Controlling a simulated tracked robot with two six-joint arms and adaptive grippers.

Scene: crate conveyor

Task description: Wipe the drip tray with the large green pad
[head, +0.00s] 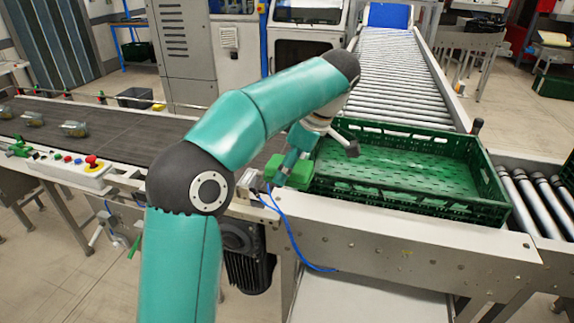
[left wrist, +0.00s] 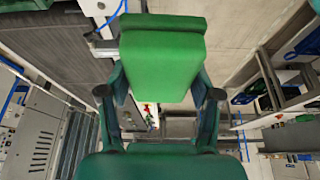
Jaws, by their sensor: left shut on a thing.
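My left gripper (head: 290,163) reaches down at the near left corner of the green crate in the head view. It is shut on a green pad (head: 299,176), which shows in part beside the crate's corner. In the left wrist view the pad (left wrist: 162,60) is a large bright green block, held between the two dark fingers of my left gripper (left wrist: 160,95). I cannot pick out the drip tray with certainty; a pale flat panel (head: 375,293) lies below the conveyor's front rail. My right gripper is not in view.
The green crate (head: 420,207) stands empty on the conveyor. A roller conveyor (head: 405,75) runs away behind it. A dark belt (head: 110,125) with several clear packs lies at left, with a control box (head: 90,175) in front. A blue cable (head: 290,232) hangs by the rail.

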